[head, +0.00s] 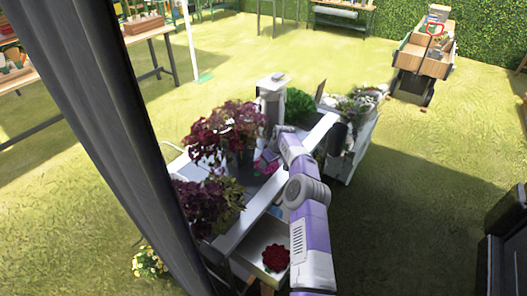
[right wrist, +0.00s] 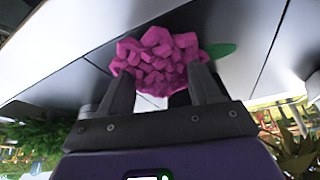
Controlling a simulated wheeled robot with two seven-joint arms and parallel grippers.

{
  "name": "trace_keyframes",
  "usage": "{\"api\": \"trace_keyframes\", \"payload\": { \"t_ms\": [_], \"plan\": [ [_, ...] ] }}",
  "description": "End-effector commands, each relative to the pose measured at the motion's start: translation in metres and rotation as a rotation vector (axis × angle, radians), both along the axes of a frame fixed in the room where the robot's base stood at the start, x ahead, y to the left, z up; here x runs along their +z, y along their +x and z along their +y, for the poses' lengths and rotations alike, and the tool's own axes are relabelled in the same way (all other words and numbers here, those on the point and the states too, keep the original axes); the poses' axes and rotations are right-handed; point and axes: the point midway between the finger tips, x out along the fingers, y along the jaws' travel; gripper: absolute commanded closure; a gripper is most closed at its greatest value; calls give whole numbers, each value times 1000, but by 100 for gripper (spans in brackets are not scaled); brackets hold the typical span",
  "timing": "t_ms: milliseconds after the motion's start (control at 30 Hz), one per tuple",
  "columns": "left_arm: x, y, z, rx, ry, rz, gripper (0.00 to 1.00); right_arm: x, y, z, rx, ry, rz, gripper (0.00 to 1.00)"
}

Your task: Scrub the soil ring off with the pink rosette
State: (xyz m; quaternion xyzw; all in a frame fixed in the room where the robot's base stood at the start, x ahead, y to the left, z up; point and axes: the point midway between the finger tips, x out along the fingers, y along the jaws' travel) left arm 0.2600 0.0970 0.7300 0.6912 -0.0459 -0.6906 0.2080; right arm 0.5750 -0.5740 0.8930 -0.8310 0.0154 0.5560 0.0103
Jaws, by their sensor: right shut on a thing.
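The pink rosette (right wrist: 158,55) is a bumpy magenta flower head with a green leaf (right wrist: 222,50). My right gripper (right wrist: 162,88) is shut on it, with a finger on either side. In the head view my right gripper (head: 272,156) is over the planter table between the dark red plants and the white post, and a bit of the pink rosette (head: 262,168) shows there. Pale panels lie close behind the rosette in the right wrist view. I cannot make out the soil ring; a dark area there may be shadow. My left gripper is not in view.
Dark red leafy plants (head: 228,132) crowd the left of the white-framed table (head: 248,222). A white post (head: 271,98) and a green bush (head: 298,104) stand behind. A red flower (head: 275,258) sits at the front. A wooden cart (head: 425,55) is far right; grass is open between.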

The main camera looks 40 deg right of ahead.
Motion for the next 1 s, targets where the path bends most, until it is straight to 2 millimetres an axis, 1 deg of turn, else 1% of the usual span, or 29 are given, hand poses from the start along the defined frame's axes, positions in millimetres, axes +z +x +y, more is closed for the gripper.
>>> {"api": "trace_keyframes", "payload": {
  "t_ms": [33,100,500,600,900,1000],
  "plan": [
    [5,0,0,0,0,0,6,8,0,0,0,-1,-1,65],
    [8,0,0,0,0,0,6,14,0,-1,-1,-1,-2,65],
    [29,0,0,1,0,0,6,49,-6,-7,-12,-1,-3,65],
    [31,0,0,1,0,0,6,52,-7,-8,-14,-1,-2,65],
    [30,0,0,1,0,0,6,51,-7,-8,-14,-1,-2,65],
    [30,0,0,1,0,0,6,54,-5,-3,-9,0,-3,65]
  ]
}}
